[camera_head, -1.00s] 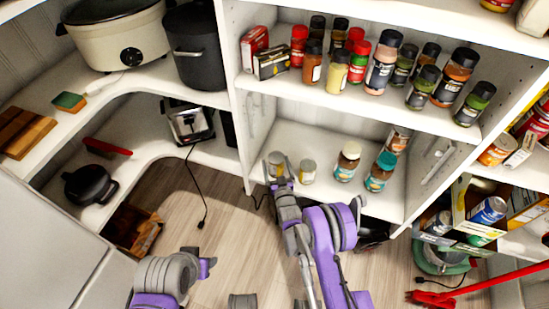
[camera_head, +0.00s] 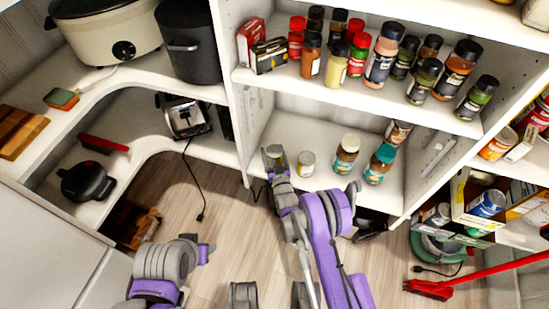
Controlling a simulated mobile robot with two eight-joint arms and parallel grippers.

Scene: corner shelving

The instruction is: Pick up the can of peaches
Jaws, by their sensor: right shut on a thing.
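Two small cans stand on the lower shelf of the white unit. The left can (camera_head: 274,151) is at my right gripper (camera_head: 276,159), which is shut on it. The gripper hides the can's lower part, and its label is too small to read. I cannot tell whether it is the peaches. The other can (camera_head: 306,163) stands just to its right, apart from the gripper.
The shelf above holds several spice jars. A red broom (camera_head: 430,288) lies at the lower right.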

